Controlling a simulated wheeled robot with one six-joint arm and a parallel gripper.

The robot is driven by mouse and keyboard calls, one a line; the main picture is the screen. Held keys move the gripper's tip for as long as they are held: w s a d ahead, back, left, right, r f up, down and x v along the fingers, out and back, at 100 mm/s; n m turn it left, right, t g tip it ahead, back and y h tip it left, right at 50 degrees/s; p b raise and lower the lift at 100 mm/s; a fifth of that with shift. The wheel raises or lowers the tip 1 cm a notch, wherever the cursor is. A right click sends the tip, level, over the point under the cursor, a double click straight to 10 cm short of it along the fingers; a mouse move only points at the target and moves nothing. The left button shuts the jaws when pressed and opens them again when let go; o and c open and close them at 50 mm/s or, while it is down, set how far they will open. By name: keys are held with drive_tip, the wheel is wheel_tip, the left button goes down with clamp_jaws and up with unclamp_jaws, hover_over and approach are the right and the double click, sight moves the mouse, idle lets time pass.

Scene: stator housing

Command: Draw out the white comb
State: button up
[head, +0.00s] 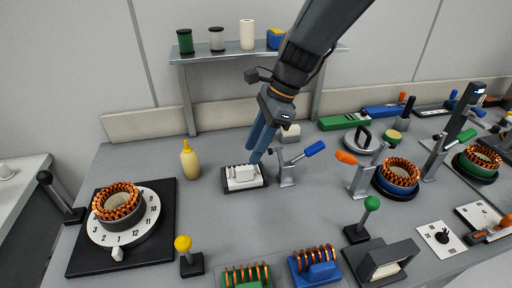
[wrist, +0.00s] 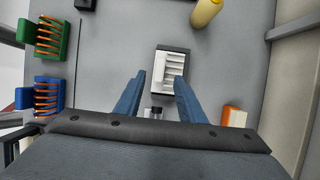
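The white comb (head: 241,173) sits in a small black-edged holder (head: 262,183) on the grey bench, left of centre in the head view. In the wrist view the comb (wrist: 173,72) shows as a white piece with several teeth, between and ahead of my fingertips. My gripper (head: 257,157) points down at the back right of the holder. In the wrist view my gripper (wrist: 160,77) has its two blue fingers spread, with nothing held between them. How far the fingertips are above the comb is hard to tell.
A toggle clamp with a blue handle (head: 314,149) stands just right of the holder. A yellow bottle (head: 190,160) stands to its left. A numbered dial with a copper-wound ring (head: 118,207) is at the left. Coil blocks (head: 315,265) lie at the front. A shelf (head: 225,56) is behind.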

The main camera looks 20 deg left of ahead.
sight(245, 168)
drive_tip(key=shift+p+x, duration=0.7)
drive_tip(key=shift+x, duration=3.2)
clamp_jaws()
drive_tip(key=shift+d, duration=0.1)
